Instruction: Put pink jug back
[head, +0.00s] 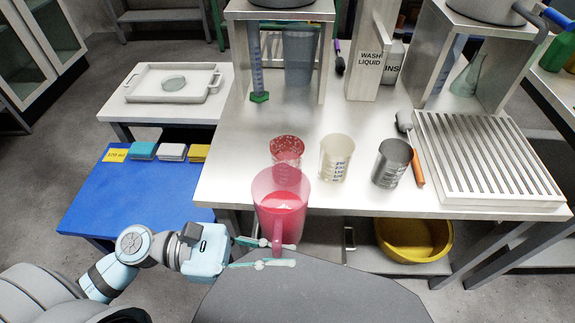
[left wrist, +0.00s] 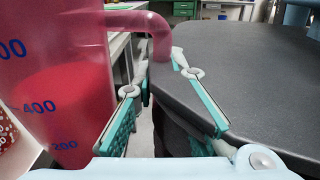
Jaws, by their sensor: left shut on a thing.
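The pink jug (head: 281,198) is see-through with blue volume marks and a darker red content in its lower part. It is about upright and overlaps the table's front edge in the head view. My left gripper (head: 276,250) is shut on its handle, which faces me. In the left wrist view the jug (left wrist: 62,70) fills the left side, and its handle (left wrist: 160,42) runs down between the fingertips of my left gripper (left wrist: 162,66). My right gripper is not in view.
On the metal table (head: 235,185) stand a red speckled beaker (head: 286,148), a cream beaker (head: 336,160) and a grey metal beaker (head: 391,165). A slatted rack (head: 488,160) is at right. A blue side table (head: 110,195) stands left, a yellow basin (head: 412,240) below.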

